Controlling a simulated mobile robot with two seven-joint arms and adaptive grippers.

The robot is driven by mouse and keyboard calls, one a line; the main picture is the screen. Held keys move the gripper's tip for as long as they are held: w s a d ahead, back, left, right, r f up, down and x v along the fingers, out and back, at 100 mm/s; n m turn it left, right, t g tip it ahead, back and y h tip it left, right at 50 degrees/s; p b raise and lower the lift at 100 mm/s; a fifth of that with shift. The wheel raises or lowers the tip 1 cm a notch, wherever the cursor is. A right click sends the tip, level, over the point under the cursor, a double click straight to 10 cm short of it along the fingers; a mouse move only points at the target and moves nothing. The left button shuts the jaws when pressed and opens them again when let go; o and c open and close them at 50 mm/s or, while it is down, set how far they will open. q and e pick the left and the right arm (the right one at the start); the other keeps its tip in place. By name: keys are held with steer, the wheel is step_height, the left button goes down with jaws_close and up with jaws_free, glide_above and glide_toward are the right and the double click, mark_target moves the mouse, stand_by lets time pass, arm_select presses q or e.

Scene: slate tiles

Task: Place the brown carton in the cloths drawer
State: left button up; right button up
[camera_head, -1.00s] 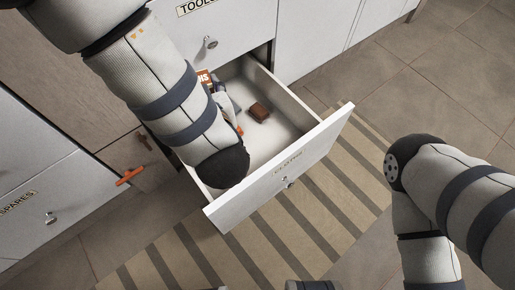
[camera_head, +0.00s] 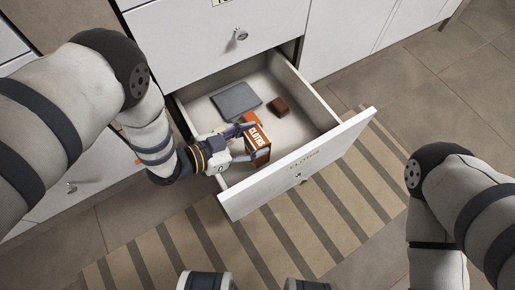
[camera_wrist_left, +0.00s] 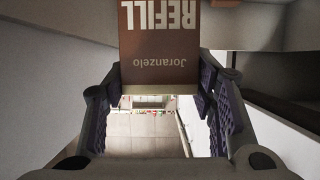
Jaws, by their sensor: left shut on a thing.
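The drawer front carries a "CLOTHS" label and a round knob. In the left wrist view the carton (camera_wrist_left: 160,45) shows "REFILL" lettering upside down between the fingers of my left gripper (camera_wrist_left: 160,95). My right arm shows at the right, but its gripper is out of view.
Inside the drawer lie a flat grey item (camera_head: 237,99) and a small brown block (camera_head: 278,106), with bare floor around them. A closed drawer (camera_head: 205,35) is above. A striped rug (camera_head: 330,205) lies on the tiled floor in front.

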mark_target(249, 150)
arm_select(q)
step_height(249, 150, down, 5)
steer(key=shift+f+b, duration=0.1)
steer(key=shift+b, duration=1)
steer(key=shift+r, duration=0.3)
steer(key=shift+f, duration=0.2)
steer(key=o, duration=1.6)
arm_select(e)
steer(key=shift+s+d+f+g, duration=0.15)
steer(key=shift+s+f, duration=0.15)
steer(key=shift+f, duration=0.15)
steer(key=shift+s+a+f+g, duration=0.15)
steer(key=shift+s+f, duration=0.1)
steer(key=shift+f, duration=0.15)
steer(key=shift+d, duration=0.1)
